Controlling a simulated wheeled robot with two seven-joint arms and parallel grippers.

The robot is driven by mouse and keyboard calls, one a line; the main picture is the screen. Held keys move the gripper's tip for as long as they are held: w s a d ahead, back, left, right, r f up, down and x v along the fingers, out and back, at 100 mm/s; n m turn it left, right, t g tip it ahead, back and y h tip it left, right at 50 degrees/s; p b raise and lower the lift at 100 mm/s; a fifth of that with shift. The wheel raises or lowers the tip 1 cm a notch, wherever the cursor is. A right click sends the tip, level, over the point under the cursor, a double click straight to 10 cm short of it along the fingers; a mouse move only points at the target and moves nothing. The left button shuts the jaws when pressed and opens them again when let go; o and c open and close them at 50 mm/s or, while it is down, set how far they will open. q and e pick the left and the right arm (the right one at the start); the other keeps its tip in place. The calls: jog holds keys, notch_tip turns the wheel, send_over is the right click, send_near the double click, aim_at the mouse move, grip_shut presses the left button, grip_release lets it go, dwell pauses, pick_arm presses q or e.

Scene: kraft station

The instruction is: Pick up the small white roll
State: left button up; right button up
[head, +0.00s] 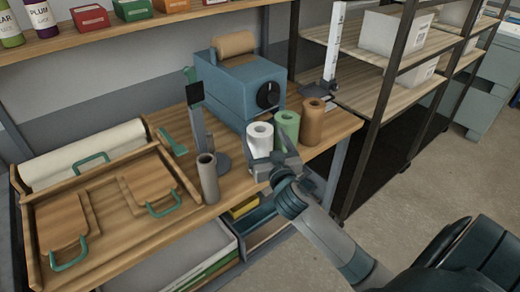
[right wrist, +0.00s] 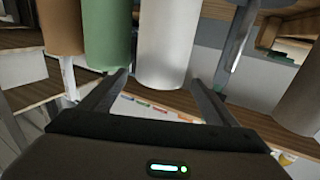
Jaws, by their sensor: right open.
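The small white roll (head: 260,140) stands upright near the front edge of the wooden bench, left of a green roll (head: 287,129) and a brown roll (head: 312,121). In the right wrist view the white roll (right wrist: 168,45) is just beyond and between my open fingertips. My right gripper (head: 276,163) is in front of the rolls, open and empty, partly covering the white roll's lower part. It also shows in the right wrist view (right wrist: 158,88), with its left finger near the green roll (right wrist: 108,35). My left gripper is not in view.
A grey-brown roll (head: 208,178) and a dark stand (head: 222,162) are left of the white roll. A blue machine (head: 240,88) is behind the rolls. A wooden tray (head: 110,262) with boards fills the bench's left side. Wooden shelves (head: 360,95) stand at right.

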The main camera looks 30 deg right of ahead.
aim_at(260, 132)
jog(key=p+x, duration=0.2)
jog(key=x, duration=0.1)
jog(key=shift+w+d, duration=0.2)
jog(key=shift+w, duration=0.15)
jog(key=shift+w+d+f, duration=0.1)
jog(key=shift+w+f, duration=0.1)
jog(key=shift+w, duration=0.2)
jog(key=shift+r, duration=0.1)
jog(key=c, duration=2)
